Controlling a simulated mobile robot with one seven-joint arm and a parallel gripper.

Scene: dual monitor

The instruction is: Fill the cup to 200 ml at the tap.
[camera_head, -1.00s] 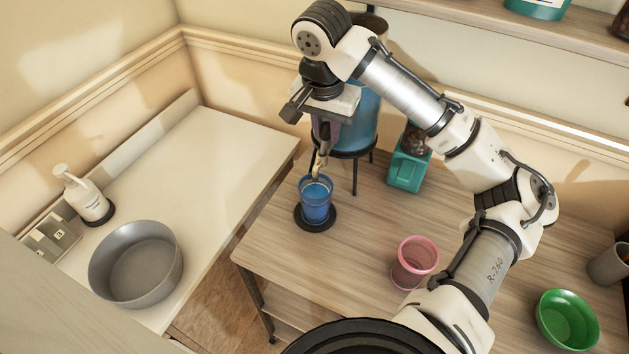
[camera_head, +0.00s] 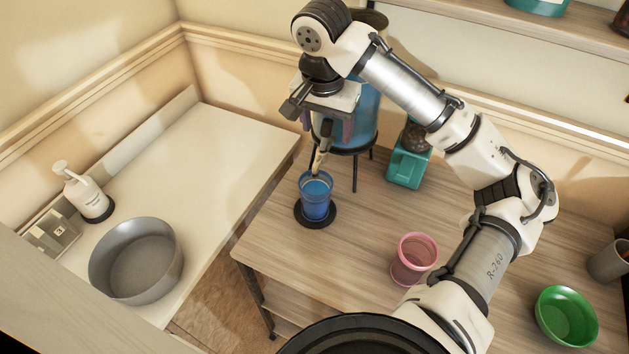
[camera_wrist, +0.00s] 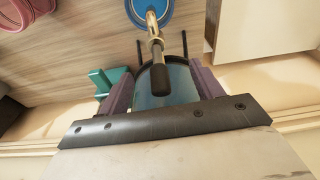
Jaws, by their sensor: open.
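The blue cup (camera_head: 316,205) stands upright on a black round coaster (camera_head: 301,224), below the brass tap (camera_head: 318,163) of a blue water tank (camera_head: 364,115). The cup's rim also shows at the top of the wrist view (camera_wrist: 134,14), with the brass spout (camera_wrist: 152,25) over it. The water level and any marks on the cup are too small to read. My gripper (camera_head: 329,133) is open at the tap. In the wrist view its purple fingers (camera_wrist: 161,82) stand on either side of the tap's black lever (camera_wrist: 158,88), apart from it.
A pink cup (camera_head: 416,258), a green bowl (camera_head: 566,318) and a teal container (camera_head: 407,165) stand on the wooden table. A grey basin (camera_head: 137,260) and a soap bottle (camera_head: 86,195) are on the white counter at left. The table's front-left is clear.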

